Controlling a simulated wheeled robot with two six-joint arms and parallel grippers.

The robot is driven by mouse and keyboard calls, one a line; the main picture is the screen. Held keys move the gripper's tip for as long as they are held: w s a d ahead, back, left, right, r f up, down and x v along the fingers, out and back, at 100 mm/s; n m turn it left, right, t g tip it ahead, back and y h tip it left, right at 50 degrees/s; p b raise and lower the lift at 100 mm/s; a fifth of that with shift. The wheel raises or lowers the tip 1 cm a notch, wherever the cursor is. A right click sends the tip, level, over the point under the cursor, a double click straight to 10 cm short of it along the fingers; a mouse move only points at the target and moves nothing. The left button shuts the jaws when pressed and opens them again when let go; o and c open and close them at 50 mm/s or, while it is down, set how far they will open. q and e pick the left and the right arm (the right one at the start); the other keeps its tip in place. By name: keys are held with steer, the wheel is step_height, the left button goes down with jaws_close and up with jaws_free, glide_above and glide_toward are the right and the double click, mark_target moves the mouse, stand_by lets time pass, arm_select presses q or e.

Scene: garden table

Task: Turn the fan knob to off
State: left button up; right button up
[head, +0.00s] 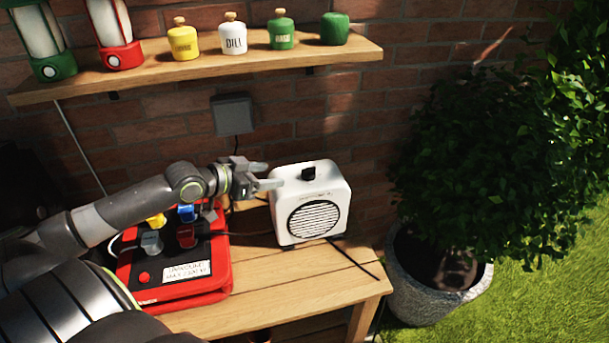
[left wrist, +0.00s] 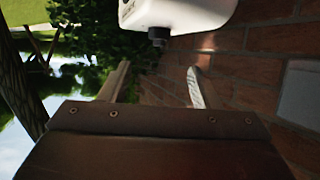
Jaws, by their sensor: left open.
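The white fan (head: 310,203) stands on the wooden table with its round dark grille facing the front. Its black knob (head: 308,174) is on top of the fan. My left gripper (head: 262,175) is open and empty, just left of the fan's top, with its fingers pointing right toward the knob and apart from it. In the left wrist view the fan (left wrist: 180,12) shows at the top edge, with the black knob (left wrist: 157,37) between and beyond the two fingers (left wrist: 155,88). The setting marks around the knob are too small to read. My right gripper is not in view.
A red and black box (head: 222,268) with coloured knobs and a label lies under my left arm on the table (head: 315,276). A shelf (head: 205,68) with lanterns and jars hangs above. A grey wall box (head: 233,114) and a potted bush (head: 440,290) are nearby.

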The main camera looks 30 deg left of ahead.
mark_target(305, 171)
arm_select(q)
steer(key=x, duration=1.2)
steer(key=shift+w+d+f+p, duration=0.15)
steer(key=shift+p, duration=0.2)
steer(key=shift+c, duration=0.3)
